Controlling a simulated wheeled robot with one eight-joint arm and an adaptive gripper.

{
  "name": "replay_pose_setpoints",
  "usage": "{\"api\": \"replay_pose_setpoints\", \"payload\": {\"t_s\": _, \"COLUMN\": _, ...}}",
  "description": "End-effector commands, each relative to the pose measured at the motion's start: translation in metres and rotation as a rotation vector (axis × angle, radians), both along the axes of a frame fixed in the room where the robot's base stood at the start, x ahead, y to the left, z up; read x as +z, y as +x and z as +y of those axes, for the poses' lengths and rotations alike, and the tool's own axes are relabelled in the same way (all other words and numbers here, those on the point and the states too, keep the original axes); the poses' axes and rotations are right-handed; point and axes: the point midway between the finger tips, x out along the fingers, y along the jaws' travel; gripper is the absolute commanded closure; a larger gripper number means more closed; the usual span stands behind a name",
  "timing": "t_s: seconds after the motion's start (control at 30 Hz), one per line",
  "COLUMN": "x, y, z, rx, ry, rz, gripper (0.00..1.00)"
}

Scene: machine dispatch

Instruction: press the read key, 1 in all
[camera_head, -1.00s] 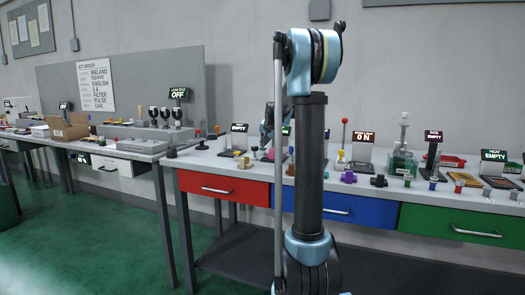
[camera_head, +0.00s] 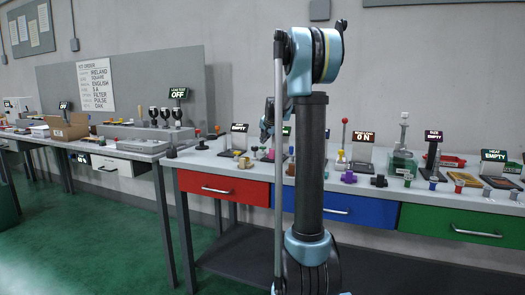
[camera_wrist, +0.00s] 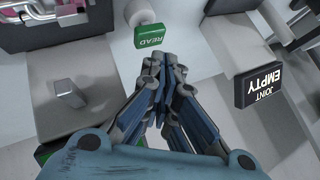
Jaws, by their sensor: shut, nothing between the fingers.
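A green plate (camera_wrist: 149,35) lettered READ shows at the top middle of the wrist view. A pale rounded piece (camera_wrist: 139,11) adjoins it at the picture's top edge; I cannot tell whether this is the key's cap. My gripper (camera_wrist: 162,60) is shut and empty, with its fingertips just below the READ plate in the picture. A small gap shows between them in the picture, but I cannot judge the depth. In the head view my arm's column hides much of this area, and I cannot make out the read key there.
A grey block (camera_wrist: 69,93) stands to the left. A dark fixture with a pink part (camera_wrist: 68,10) is at upper left. In the head view, a ROW LOW ON sign (camera_head: 363,137) stands right of my arm.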

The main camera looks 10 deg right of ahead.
Motion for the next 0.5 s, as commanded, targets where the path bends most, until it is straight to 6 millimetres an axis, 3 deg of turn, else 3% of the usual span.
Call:
{"api": "replay_pose_setpoints", "payload": {"t_s": 0.27, "x": 0.003, "y": 0.0, "z": 0.0, "rx": 0.0, "ry": 0.0, "rz": 0.0, "gripper": 1.0}}
{"api": "replay_pose_setpoints", "payload": {"t_s": 0.5, "x": 0.021, "y": 0.0, "z": 0.0, "rx": 0.0, "ry": 0.0, "rz": 0.0, "gripper": 1.0}}
